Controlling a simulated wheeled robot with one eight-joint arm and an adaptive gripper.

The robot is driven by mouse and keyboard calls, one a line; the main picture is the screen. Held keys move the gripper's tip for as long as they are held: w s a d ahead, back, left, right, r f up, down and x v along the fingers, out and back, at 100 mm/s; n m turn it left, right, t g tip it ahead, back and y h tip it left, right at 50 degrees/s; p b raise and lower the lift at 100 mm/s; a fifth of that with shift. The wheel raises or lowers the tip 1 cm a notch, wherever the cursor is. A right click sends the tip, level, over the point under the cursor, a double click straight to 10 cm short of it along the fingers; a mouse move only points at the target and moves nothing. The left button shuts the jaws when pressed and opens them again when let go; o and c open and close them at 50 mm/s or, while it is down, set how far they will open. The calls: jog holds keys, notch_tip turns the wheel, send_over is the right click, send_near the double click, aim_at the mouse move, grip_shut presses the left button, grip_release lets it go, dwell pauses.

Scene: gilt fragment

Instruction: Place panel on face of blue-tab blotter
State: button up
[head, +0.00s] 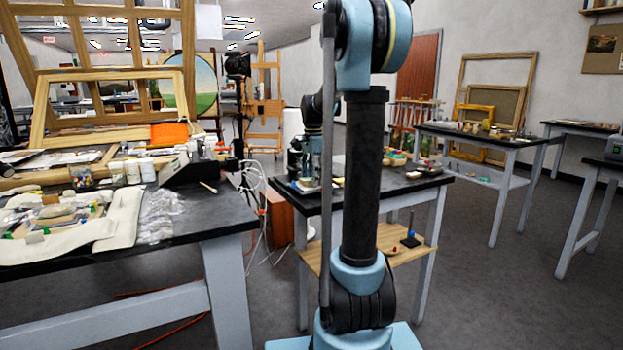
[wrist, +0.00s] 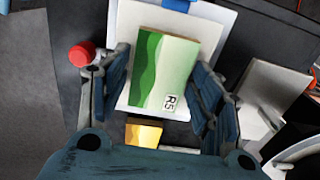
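The panel (wrist: 172,75) is a small board painted in green bands, with a white "R5" label at its lower right corner. In the wrist view it lies over the white blotter (wrist: 220,18), whose blue tab (wrist: 178,4) shows at the top edge. My gripper (wrist: 162,62) has its two fingers spread on either side of the panel. A strip of white shows between the left finger and the panel; the right finger overlaps or touches its edge. I cannot tell whether the panel rests flat on the blotter. In the head view my arm hides most of this spot.
A red round cap (wrist: 82,54) stands close beside the left finger. A yellow block (wrist: 143,132) lies below the panel, near my palm. A pale board (wrist: 270,95) is at the right. In the head view, a cluttered table (head: 215,215) stands at the left and dark-topped benches at the right.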

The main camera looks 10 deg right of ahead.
dwell(0.3)
notch_tip(320, 180, up, 12)
jog(key=shift+r, duration=0.15)
dwell(0.4)
jog(key=s+f+n+t, duration=0.1)
jog(key=s+f+n, duration=0.6)
jog(key=s+f, duration=0.6)
jog(key=s+f+n+t, duration=0.1)
jog(key=s+f+n, duration=0.6)
jog(key=s+f, duration=0.7)
jog(key=s, duration=0.8)
jog(key=shift+f+n, duration=0.3)
jog(key=shift+w+a, duration=0.1)
